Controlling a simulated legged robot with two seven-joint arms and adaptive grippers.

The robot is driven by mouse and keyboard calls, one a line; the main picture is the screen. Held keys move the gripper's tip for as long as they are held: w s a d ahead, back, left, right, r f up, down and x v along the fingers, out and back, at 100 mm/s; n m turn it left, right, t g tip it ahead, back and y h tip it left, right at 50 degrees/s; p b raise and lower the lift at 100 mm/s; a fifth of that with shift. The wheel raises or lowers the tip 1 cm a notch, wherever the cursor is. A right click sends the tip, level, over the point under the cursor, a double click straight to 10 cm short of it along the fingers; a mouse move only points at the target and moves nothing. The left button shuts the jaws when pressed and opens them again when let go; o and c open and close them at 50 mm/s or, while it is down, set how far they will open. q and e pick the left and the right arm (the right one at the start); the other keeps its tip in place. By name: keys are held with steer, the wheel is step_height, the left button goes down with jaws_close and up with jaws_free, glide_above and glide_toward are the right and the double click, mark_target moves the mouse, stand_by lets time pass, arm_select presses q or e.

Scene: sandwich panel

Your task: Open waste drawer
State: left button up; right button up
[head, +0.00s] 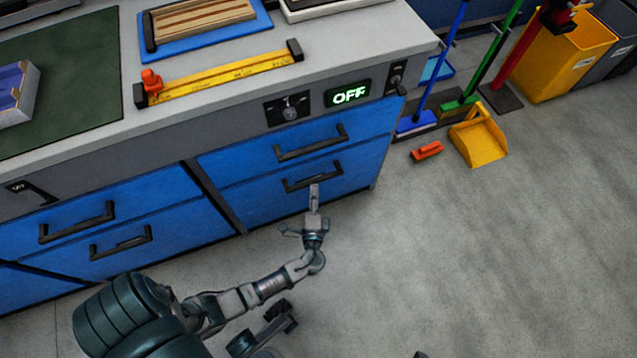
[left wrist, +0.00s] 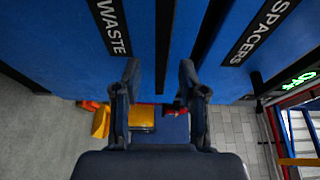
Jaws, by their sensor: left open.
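The waste drawer (head: 270,203) is the lower blue drawer at the right end of the bench, and it is shut. Its dark bar handle (head: 300,184) shows just above my left gripper (head: 314,193). In the left wrist view the label WASTE is on the blue front (left wrist: 85,55). There the dark handle bar (left wrist: 164,45) runs between the two fingers of my left gripper (left wrist: 160,75), which are open and apart. Whether they touch the bar is unclear. I cannot make out my right gripper.
The spacers drawer (head: 240,160) above is shut, with its own handle (head: 312,143). A green OFF display (head: 348,95) sits above it. A yellow dustpan (head: 478,142) and an orange brush (head: 427,150) lie on the floor right of the bench. The floor in front is clear.

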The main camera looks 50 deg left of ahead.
arm_select(q)
steer(key=x, duration=0.3)
steer(key=shift+w+a, duration=0.2)
steer(key=shift+w, duration=0.05)
jaws_close()
